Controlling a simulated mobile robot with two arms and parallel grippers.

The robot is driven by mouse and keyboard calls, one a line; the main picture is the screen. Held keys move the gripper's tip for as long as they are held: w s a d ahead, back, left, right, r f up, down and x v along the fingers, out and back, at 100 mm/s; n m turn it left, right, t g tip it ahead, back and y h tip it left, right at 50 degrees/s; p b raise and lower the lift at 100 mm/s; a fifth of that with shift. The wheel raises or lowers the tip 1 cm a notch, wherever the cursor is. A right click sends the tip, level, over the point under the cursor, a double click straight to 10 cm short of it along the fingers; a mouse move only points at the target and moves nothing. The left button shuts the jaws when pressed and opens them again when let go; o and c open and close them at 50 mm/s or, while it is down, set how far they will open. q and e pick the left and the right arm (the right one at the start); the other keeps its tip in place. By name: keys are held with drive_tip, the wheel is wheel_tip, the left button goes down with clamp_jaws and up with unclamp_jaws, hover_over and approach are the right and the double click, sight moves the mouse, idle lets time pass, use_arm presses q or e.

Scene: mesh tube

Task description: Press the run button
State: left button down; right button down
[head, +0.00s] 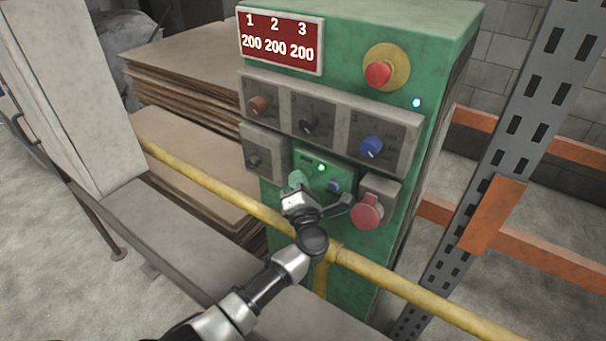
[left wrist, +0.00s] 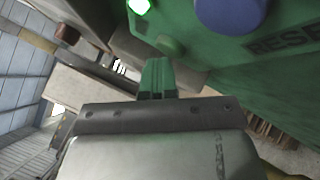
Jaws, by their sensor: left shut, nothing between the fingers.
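The green control cabinet (head: 360,60) stands beyond the yellow rail. On its lower panel a small lamp (head: 321,167) glows green; the lamp also shows in the left wrist view (left wrist: 139,6). A green round button (left wrist: 168,45), which looks like the run button, shows below the lamp in the left wrist view; my gripper hides it in the head view. A blue reset button (head: 334,187) sits to the right and shows large in the left wrist view (left wrist: 230,12). My left gripper (head: 295,180) is shut and empty, its green fingertips (left wrist: 157,77) close to the button. I cannot tell whether they touch.
A red mushroom button (head: 367,211) is close on the right. A red emergency stop (head: 378,75) and three knobs, including a blue one (head: 371,146), sit higher. The yellow rail (head: 215,190) crosses under my arm. Stacked cardboard (head: 190,70) lies at left.

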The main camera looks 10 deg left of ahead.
use_arm(q)
drive_tip(key=shift+s, duration=0.1)
idle(0.3)
drive_tip(key=shift+s+p, duration=0.3)
drive_tip(key=s+a+p, duration=0.2)
drive_tip(key=s+p, duration=0.1)
drive_tip(key=s, duration=0.2)
drive_tip(key=shift+s, duration=0.3)
idle(0.8)
